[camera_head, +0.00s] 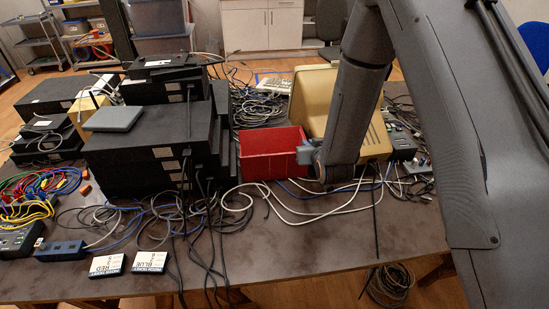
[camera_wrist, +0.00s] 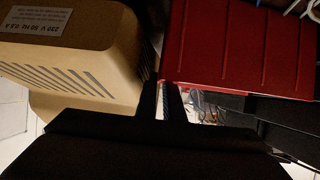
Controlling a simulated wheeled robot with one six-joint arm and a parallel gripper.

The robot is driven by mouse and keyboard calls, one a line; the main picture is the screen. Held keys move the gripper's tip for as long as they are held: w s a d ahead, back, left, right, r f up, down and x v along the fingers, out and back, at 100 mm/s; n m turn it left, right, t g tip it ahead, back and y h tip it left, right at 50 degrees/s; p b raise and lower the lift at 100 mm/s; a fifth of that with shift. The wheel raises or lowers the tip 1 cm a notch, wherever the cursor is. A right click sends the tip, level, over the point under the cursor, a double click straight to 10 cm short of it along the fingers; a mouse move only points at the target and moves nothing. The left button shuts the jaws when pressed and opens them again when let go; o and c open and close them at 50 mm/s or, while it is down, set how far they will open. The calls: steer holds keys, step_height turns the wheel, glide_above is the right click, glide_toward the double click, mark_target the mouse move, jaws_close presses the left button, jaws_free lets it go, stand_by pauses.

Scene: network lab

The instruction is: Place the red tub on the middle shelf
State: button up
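The red tub (camera_head: 270,152) stands upright on the table between the black device stack and a beige monitor. In the wrist view, its ribbed red side (camera_wrist: 240,45) fills the upper right. My gripper (camera_head: 308,155) is at the tub's right side, close to its rim, in the head view. In the wrist view, my gripper's two dark fingers (camera_wrist: 163,98) are close together with a narrow gap, their tips at the tub's left edge. I cannot tell whether the tub's wall is clamped between them.
The beige monitor (camera_head: 307,103) is close on the gripper's right; it also shows in the wrist view (camera_wrist: 60,60). Black devices (camera_head: 150,150) are stacked left of the tub. Loose cables (camera_head: 262,105) lie behind and in front. A cart (camera_head: 35,45) stands at the back left.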

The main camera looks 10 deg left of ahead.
steer(key=shift+p+x, duration=0.55)
steer(key=shift+x, duration=2.15)
jaws_close()
steer(key=shift+d, duration=0.1)
steer(key=shift+r, duration=0.15)
